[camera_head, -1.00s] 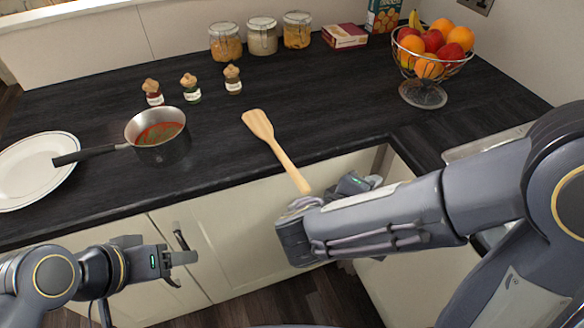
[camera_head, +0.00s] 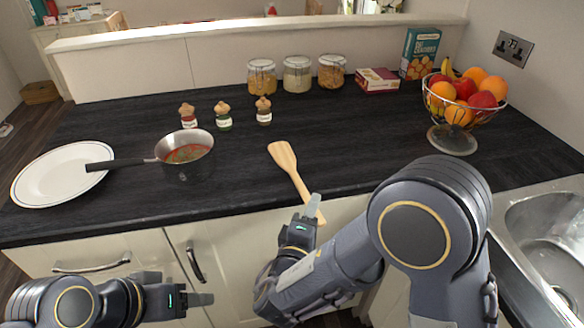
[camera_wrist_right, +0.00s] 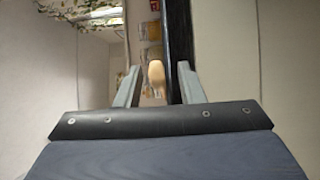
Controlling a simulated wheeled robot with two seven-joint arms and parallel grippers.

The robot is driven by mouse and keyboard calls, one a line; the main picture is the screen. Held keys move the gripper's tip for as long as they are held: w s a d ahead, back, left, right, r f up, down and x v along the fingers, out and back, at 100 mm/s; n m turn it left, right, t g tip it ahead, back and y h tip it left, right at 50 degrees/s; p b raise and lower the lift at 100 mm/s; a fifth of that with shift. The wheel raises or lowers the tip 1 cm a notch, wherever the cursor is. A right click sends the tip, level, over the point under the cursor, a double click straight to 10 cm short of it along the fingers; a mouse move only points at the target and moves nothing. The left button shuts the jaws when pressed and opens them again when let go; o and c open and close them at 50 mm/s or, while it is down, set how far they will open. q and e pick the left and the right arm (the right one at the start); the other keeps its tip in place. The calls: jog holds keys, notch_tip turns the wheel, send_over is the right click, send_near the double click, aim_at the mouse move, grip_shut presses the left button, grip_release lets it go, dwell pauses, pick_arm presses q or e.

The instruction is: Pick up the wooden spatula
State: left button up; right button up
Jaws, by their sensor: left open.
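The wooden spatula (camera_head: 283,157) lies on the dark worktop, its broad head toward the back and its handle reaching past the front edge. My right gripper (camera_head: 313,206) is at the handle end, which it partly hides. In the right wrist view, the gripper's two fingers (camera_wrist_right: 160,82) are apart. The spatula's rounded handle end (camera_wrist_right: 156,72) shows in the gap between them, touching neither finger that I can see. My left gripper (camera_head: 205,299) is open and empty, low in front of the cabinet doors, well away from the spatula.
A saucepan (camera_head: 184,147) with red contents stands left of the spatula, its handle over a white plate (camera_head: 60,178). Small spice jars (camera_head: 223,118) stand behind. A fruit basket (camera_head: 466,104) and a sink (camera_head: 545,235) are on the right. The worktop around the spatula is clear.

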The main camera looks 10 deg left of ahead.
jog(key=shift+w, duration=0.25)
grip_shut()
jog(key=shift+r, duration=0.65)
jog(key=s+a+r, duration=0.6)
jog(key=s+r, duration=0.5)
jog(key=s, duration=0.1)
jog(key=shift+s+r+b, duration=0.35)
jog(key=shift+r+b, duration=0.05)
